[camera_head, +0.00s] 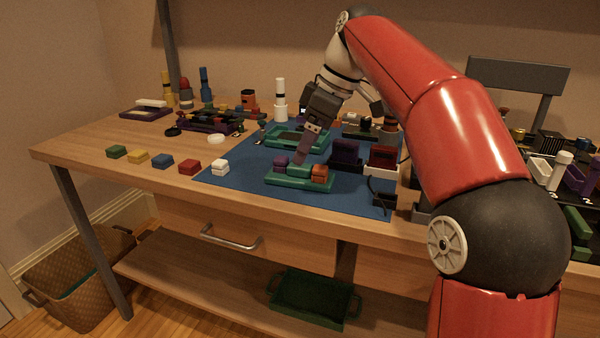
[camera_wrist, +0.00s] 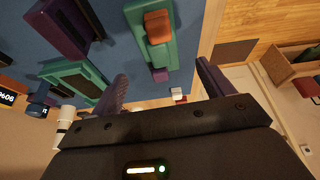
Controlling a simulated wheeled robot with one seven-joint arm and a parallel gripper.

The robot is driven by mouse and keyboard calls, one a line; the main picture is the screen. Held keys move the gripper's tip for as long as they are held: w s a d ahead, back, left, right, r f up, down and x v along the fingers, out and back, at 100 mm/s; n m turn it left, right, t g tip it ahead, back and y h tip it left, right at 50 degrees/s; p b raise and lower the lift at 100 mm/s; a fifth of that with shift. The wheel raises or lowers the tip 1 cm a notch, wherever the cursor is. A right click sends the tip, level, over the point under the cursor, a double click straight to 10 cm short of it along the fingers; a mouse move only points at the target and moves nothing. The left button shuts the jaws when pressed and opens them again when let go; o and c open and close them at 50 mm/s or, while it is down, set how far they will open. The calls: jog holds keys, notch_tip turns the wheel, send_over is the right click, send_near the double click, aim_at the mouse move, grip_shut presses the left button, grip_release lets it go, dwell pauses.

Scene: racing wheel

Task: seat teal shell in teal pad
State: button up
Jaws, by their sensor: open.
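A long teal tray (camera_head: 285,183) lies on the blue mat near the table's front edge. It carries a purple block (camera_head: 281,161), a teal block (camera_head: 299,170) and an orange block (camera_head: 319,172). The tray (camera_wrist: 170,58), its orange block (camera_wrist: 157,25) and its purple block (camera_wrist: 160,75) also show in the wrist view. A teal frame with a dark centre (camera_head: 270,141) lies behind it. I cannot tell which teal part is the shell and which the pad. My gripper (camera_head: 304,160) is open above the tray's teal block; contact is unclear. Its spread fingers (camera_wrist: 163,78) show in the wrist view.
Dark purple (camera_head: 345,155) and red (camera_head: 383,157) units stand close right of the tray on the blue mat (camera_head: 238,181). A white bottle-like piece (camera_head: 280,102) stands behind. Several small coloured blocks, including a white one (camera_head: 220,167), line the left front. Bare wood lies behind them.

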aim_at(300, 173)
jog(key=b+x, duration=0.1)
jog(key=x, duration=0.5)
jog(key=shift+d+f, duration=0.1)
jog(key=shift+f, duration=0.05)
jog(key=shift+c, duration=0.4)
jog(key=c, duration=1)
